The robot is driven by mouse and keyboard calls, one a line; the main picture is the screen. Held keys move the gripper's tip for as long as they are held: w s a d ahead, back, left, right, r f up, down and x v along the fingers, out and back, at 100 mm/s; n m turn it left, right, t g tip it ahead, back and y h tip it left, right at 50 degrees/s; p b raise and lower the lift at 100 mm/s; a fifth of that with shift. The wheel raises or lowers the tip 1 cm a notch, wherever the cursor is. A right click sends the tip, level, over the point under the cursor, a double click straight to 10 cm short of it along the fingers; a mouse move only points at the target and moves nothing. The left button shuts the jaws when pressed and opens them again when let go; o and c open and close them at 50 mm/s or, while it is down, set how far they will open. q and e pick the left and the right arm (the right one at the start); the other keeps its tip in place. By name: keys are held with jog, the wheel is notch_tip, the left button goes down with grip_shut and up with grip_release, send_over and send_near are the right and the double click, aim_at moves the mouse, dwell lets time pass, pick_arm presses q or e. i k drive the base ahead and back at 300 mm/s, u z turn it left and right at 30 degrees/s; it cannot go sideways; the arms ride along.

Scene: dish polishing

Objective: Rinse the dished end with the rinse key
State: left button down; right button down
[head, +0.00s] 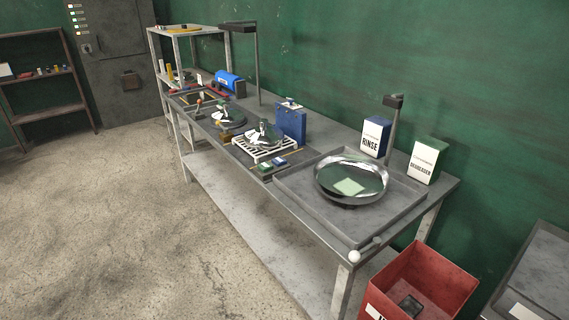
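The dished end (323,190) is a shiny round metal bowl lying open side up in a grey shallow tray (300,205) at the near end of the bench. A blue and white box marked RINSE (370,143) stands behind the tray. Small green and blue blocks (275,163) lie at the bench's front edge, left of the tray; I cannot tell whether either is the rinse key. Neither of my grippers is in view.
A white and green degreaser box (424,161) and a dark post (393,125) stand behind the tray. A lever with a white knob (355,256) is at the near corner. A red bin (419,275) stands on the floor. The floor in front is clear.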

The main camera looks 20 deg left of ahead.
aim_at(280, 161)
jog(key=u, duration=0.05)
jog(key=k, duration=1.3)
jog(key=u, duration=0.35)
jog(key=i, duration=0.45)
jog(key=u, duration=0.55)
jog(key=i, duration=1)
jog(key=z, duration=0.75)
jog(key=i, duration=0.75)
jog(key=z, duration=0.75)
